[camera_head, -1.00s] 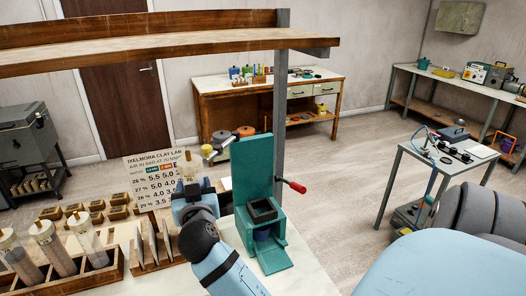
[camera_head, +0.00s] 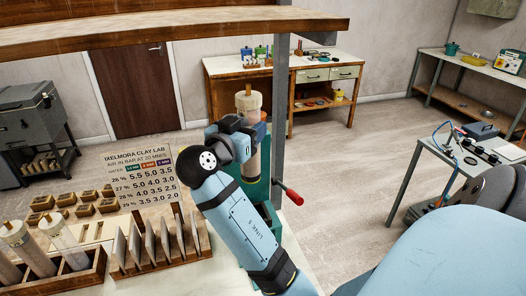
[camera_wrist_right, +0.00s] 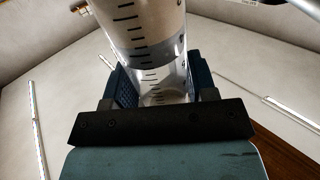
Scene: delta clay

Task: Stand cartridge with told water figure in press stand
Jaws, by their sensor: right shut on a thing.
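My right gripper (camera_head: 236,138) is shut on a clear cartridge (camera_head: 249,103) with a cream top and pinkish-brown clay inside. It holds the cartridge upright. In the right wrist view the cartridge (camera_wrist_right: 150,25) with its black scale marks stands between the fingers (camera_wrist_right: 158,88). The green press stand (camera_head: 263,190), with a red-knobbed lever (camera_head: 293,197), is at the bench's right edge, mostly hidden behind my arm and the cartridge. The cartridge overlaps the stand in the head view; I cannot tell whether its lower end is in the socket. My left gripper is not in view.
A wooden rack (camera_head: 88,278) with more cartridges stands at the front left. Beside it is a slotted wooden holder with grey plates (camera_head: 150,245). A printed water and air chart (camera_head: 138,178) stands behind, near small wooden boxes (camera_head: 75,200). A wooden shelf (camera_head: 150,40) spans above.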

